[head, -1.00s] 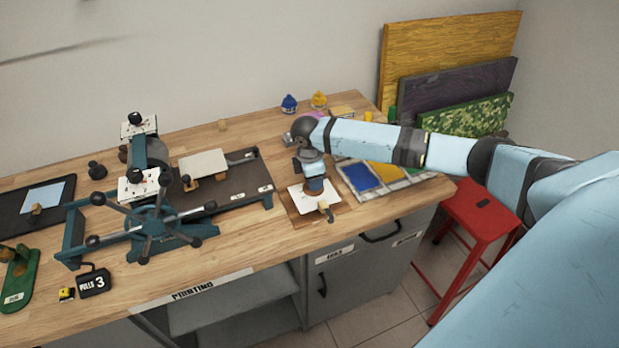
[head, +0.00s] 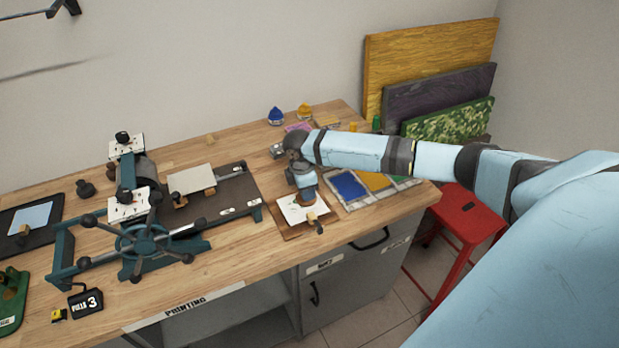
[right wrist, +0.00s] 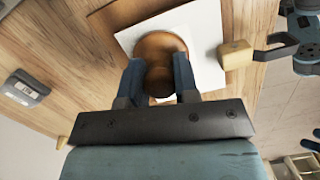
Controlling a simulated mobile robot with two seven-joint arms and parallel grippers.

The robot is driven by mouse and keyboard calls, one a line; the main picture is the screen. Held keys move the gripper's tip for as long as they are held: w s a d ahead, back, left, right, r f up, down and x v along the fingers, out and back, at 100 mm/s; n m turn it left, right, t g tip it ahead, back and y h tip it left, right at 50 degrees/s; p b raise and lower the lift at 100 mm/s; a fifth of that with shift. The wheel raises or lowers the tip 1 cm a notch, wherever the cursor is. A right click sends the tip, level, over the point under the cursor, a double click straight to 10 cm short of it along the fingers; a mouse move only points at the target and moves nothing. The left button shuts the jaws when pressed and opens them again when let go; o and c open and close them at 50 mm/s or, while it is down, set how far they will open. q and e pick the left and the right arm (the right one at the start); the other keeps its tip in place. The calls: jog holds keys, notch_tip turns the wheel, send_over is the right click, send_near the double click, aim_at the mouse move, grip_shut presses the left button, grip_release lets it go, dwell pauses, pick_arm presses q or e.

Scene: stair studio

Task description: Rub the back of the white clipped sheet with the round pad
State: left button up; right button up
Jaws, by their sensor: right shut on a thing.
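The white sheet (head: 292,210) lies on a brown board (head: 291,229) near the bench's front edge. It also shows in the right wrist view (right wrist: 205,45). A small wooden clip (right wrist: 236,54) sits at the sheet's edge. My right gripper (right wrist: 159,78) is shut on the round pad (right wrist: 160,45), a brown wooden disc with a knob. The pad is over the sheet and appears to rest on it; its underside is hidden. In the head view my right gripper (head: 306,187) points down over the sheet. My left gripper is not in view.
A press with a spoked wheel (head: 146,238) stands left on the bench. A tray with blue and yellow patches (head: 350,186) lies right of the sheet. Blue and yellow pots (head: 276,116) stand behind. A red stool (head: 465,222) is at the right.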

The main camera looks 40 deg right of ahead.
jog(key=shift+a, duration=0.5)
jog(key=shift+a, duration=0.1)
